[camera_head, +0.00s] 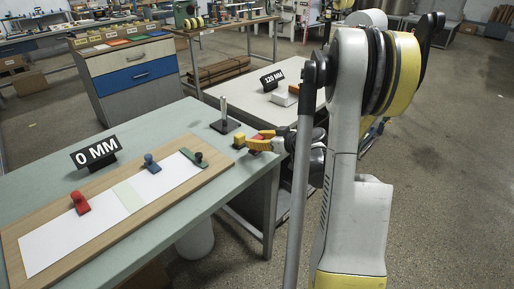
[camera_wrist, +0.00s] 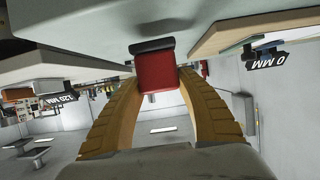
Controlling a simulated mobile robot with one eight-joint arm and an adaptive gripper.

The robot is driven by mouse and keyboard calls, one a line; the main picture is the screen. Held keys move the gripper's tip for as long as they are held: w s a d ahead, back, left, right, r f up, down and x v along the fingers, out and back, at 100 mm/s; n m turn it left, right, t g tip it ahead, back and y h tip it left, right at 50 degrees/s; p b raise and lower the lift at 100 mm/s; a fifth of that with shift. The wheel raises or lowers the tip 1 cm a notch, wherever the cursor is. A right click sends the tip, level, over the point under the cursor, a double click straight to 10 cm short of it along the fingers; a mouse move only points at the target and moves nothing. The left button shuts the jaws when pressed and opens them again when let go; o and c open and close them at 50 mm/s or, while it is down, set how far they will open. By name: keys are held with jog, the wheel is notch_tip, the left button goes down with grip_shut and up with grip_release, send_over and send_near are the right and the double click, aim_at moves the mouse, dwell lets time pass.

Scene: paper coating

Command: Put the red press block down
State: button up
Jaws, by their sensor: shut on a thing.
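My gripper (camera_head: 250,143) is at the right end of the green table, beyond the wooden board. In the wrist view its two yellow fingers (camera_wrist: 160,80) are shut on a red block (camera_wrist: 157,74) with a dark plate at its far end. I cannot tell whether that plate touches the table. Another red block (camera_head: 80,203) with a knob stands on the white paper (camera_head: 62,236), at the board's left part. A blue block (camera_head: 151,164) and a green block (camera_head: 194,157) stand farther right along the paper's back edge.
The wooden board (camera_head: 25,213) lies on the green table (camera_head: 55,143). A "0 MM" sign (camera_head: 94,153) stands behind it. A dark stand with a metal post (camera_head: 224,124) is close to my gripper. A second table with a "120 MM" sign (camera_head: 272,79) is behind.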

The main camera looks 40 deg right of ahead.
notch_tip(320, 180, down, 2)
jog(key=shift+f+b, duration=0.1)
jog(key=shift+b, duration=0.2)
jog(key=o, duration=1.2)
